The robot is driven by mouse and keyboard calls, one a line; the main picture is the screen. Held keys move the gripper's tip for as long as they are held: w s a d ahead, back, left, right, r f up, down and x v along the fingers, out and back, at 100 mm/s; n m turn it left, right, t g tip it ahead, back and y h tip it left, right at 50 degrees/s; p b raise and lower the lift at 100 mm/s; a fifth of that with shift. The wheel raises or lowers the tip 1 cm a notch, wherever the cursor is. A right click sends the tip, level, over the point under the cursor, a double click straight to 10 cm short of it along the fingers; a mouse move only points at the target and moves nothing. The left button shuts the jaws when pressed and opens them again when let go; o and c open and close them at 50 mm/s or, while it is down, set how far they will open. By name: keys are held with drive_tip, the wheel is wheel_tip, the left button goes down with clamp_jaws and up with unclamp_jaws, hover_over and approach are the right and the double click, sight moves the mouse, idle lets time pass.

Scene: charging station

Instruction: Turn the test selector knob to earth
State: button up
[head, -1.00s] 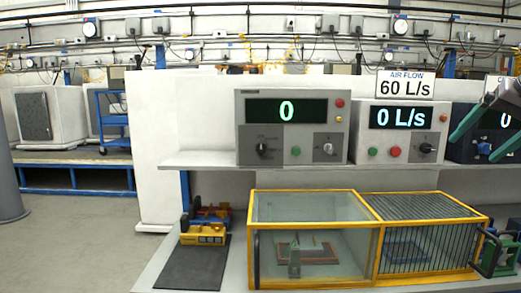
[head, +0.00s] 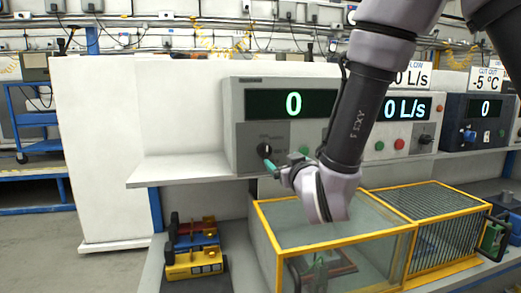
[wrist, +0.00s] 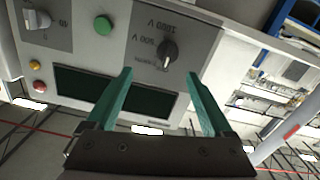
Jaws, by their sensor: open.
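The grey tester (head: 238,135) stands on the shelf, its green display reading 0. Its black test selector knob (head: 264,150) is at the lower left of the panel. In the wrist view the knob (wrist: 168,50) appears upside down, with 500 V and 1000 V labels beside it; I cannot read an earth label. A pale mark shows on the knob, but its exact setting is unclear. My gripper (wrist: 160,75) is open, its teal fingers pointing at the panel either side of the knob's line, the knob just beyond the tips. In the head view my gripper (head: 270,165) is beside the knob.
A green button (wrist: 103,25) and a silver knob (wrist: 38,18) share the panel. The shelf edge (head: 185,182) runs below the tester. A yellow-framed glass enclosure (head: 335,240) stands beneath my wrist. An air-flow unit (head: 405,145) stands to the right.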

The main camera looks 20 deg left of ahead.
sight(267, 151)
drive_tip(key=shift+n, duration=0.3)
drive_tip(key=x, duration=0.3)
drive_tip(key=a+x, duration=0.1)
drive_tip(key=x, duration=0.3)
drive_tip(key=s+x, duration=0.1)
drive_tip(key=x, duration=0.2)
drive_tip(key=shift+w+a+r, duration=0.15)
drive_tip(key=shift+w+a, duration=0.25)
drive_tip(key=shift+a, duration=0.05)
clamp_jaws()
